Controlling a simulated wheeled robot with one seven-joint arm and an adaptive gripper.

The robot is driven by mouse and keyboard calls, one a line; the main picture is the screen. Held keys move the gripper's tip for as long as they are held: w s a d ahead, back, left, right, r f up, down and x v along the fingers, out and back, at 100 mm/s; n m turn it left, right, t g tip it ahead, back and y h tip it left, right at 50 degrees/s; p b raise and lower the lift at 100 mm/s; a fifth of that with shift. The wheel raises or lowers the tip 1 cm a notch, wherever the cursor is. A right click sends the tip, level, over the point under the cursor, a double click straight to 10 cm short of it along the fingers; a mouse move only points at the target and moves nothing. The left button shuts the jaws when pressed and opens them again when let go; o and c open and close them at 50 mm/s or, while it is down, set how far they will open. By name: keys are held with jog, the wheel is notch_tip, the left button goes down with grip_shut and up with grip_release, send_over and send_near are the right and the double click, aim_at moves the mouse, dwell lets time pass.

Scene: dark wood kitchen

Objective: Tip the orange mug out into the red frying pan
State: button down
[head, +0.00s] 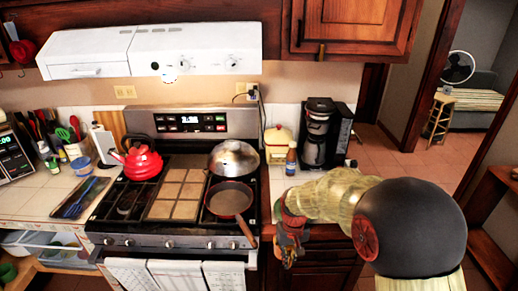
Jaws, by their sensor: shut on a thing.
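The red frying pan (228,200) sits on the front right burner of the stove, its dark inside facing up. Its brown handle points toward the front right, past the stove's front edge. My gripper (288,248) is to the right of the pan and its handle, in front of the counter's edge, pointing down. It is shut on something. At this size I cannot clearly tell the orange mug from the reddish parts of my gripper, and its contents are not visible.
A pan with a domed metal lid (234,158) stands behind the frying pan. A red kettle (140,163) is on the back left burner.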

jog(key=d+f+m+b, duration=0.1)
jog(key=d+f+m, duration=0.1)
jog(key=d+f, duration=0.6)
jog(key=shift+w+d+f, duration=0.3)
jog(key=shift+w+d, duration=0.15)
jog(key=shift+d, duration=0.15)
jog(key=shift+a, duration=0.15)
